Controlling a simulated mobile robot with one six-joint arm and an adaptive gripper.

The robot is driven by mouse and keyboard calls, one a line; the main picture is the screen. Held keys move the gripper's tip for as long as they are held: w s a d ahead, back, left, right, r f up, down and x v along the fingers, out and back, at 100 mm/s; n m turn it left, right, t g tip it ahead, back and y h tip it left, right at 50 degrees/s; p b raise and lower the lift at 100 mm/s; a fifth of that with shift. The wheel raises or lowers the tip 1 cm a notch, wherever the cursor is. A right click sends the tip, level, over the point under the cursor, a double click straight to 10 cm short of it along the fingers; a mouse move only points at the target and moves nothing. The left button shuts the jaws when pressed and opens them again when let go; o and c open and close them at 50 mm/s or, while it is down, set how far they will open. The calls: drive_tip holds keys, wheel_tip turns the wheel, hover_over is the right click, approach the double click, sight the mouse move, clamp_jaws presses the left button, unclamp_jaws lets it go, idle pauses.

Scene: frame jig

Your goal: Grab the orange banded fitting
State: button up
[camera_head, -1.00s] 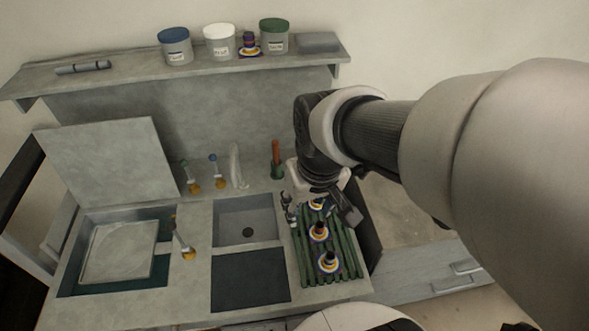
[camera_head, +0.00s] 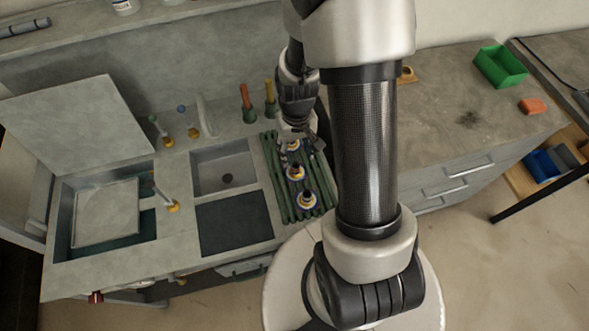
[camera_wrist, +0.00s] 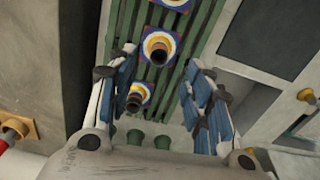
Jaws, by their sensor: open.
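Three dark-topped round fittings with ringed, coloured square bases stand in a row on a green slatted rack (camera_head: 274,180). In the head view they are the far fitting (camera_head: 292,146), the middle fitting (camera_head: 295,173) and the near fitting (camera_head: 307,200). My gripper (camera_head: 304,140) is over the far end of the rack. In the wrist view my gripper (camera_wrist: 160,62) is open, with blue-padded fingers on either side of the rack. One fitting (camera_wrist: 135,99) is between the fingers; another (camera_wrist: 158,47) is just beyond their tips. Warm-coloured bands show, but I cannot tell which fitting is the orange banded one.
A sink basin (camera_head: 224,170) and a dark panel (camera_head: 234,222) lie left of the rack. Red and yellow-handled tools (camera_head: 246,101) stand behind it. A green bin (camera_head: 499,66) and an orange block (camera_head: 532,105) sit on the right counter.

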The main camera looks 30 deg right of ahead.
sight(295, 165)
drive_tip(key=f+b, duration=0.1)
drive_tip(key=f, duration=0.2)
drive_tip(key=f+b, duration=0.1)
drive_tip(key=f, duration=0.2)
drive_tip(key=f+b, duration=0.1)
drive_tip(key=f, duration=0.2)
drive_tip(key=shift+w, duration=0.25)
drive_tip(key=shift+r, duration=0.15)
clamp_jaws()
